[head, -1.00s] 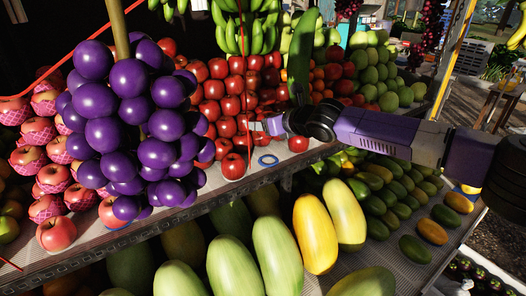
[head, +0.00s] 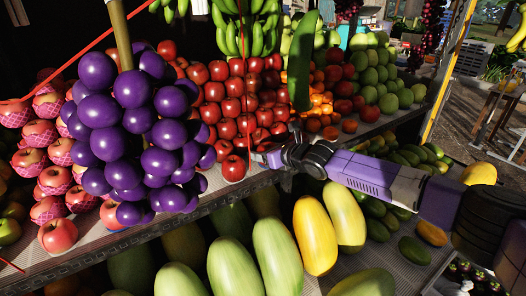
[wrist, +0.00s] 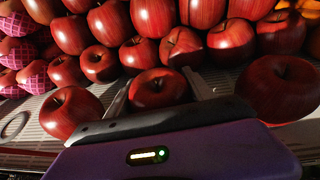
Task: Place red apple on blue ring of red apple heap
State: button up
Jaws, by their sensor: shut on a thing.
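My gripper (head: 262,157) is low at the front edge of the red apple heap (head: 232,103). In the wrist view its two fingers (wrist: 157,80) are shut on a red apple (wrist: 159,92), one on each side. I cannot tell if this apple touches the shelf. A red apple (head: 234,168) stands at the front left of the gripper and also shows in the wrist view (wrist: 70,112). Another red apple (wrist: 278,88) stands close on the right. The blue ring does not show now; my gripper covers its place in the head view.
Purple grapes (head: 125,135) hang in front at left, beside net-wrapped apples (head: 50,210). Oranges (head: 322,102) lie behind right of my gripper. Green and yellow papayas (head: 315,233) fill the lower shelf. A red cord (head: 247,75) hangs before the heap.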

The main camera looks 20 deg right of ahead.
jog(key=shift+f, duration=0.1)
jog(key=o, duration=1.5)
jog(key=shift+o, duration=0.2)
jog(key=v, duration=1.2)
